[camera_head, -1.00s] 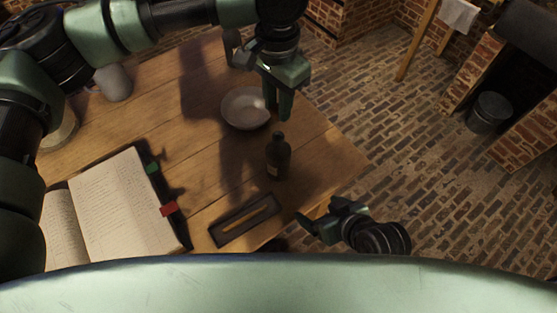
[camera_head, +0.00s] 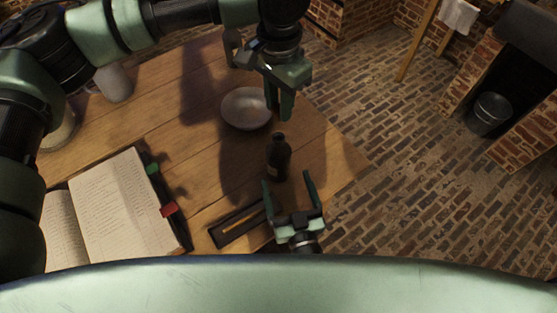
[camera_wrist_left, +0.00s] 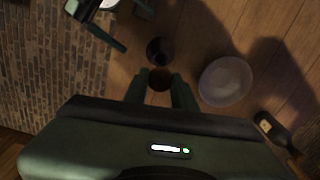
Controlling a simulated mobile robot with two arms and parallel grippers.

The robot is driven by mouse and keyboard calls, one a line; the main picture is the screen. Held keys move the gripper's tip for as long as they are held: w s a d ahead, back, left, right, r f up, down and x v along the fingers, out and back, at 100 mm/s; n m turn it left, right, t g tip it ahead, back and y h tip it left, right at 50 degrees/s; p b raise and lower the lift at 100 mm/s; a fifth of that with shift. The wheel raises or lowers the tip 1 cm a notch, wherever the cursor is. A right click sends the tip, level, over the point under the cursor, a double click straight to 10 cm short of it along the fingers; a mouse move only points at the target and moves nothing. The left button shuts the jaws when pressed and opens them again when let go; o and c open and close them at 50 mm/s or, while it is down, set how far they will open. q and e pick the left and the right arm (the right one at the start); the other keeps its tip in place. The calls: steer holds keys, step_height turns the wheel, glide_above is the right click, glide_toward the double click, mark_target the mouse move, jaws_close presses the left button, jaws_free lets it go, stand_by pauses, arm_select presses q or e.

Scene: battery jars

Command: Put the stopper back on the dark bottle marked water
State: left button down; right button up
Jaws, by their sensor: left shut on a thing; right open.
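A dark bottle (camera_head: 279,158) stands upright near the table's right edge; its open neck shows from above in the left wrist view (camera_wrist_left: 160,50). Any writing on it is unreadable. My left gripper (camera_head: 281,113) points down above and behind the bottle. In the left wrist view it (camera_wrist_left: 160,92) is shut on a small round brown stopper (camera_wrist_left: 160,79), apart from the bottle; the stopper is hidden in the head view. My right gripper (camera_head: 288,180) is open and empty, its fingers pointing at the bottle's lower part from the near side.
A pale bowl (camera_head: 246,108) sits just behind the bottle. A second dark labelled bottle (camera_wrist_left: 272,129) stands beyond the bowl. A dark tray (camera_head: 237,224) with a thin stick and an open notebook (camera_head: 122,205) lie left of the right gripper. The table ends at the right.

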stand_by(0.3)
steer(key=x, duration=1.2)
steer(key=shift+d, duration=0.1)
steer(key=shift+r, duration=0.1)
steer(key=shift+c, duration=0.4)
jaws_close()
arm_select(q)
glide_above(279, 137)
steer(key=shift+f, duration=2.5)
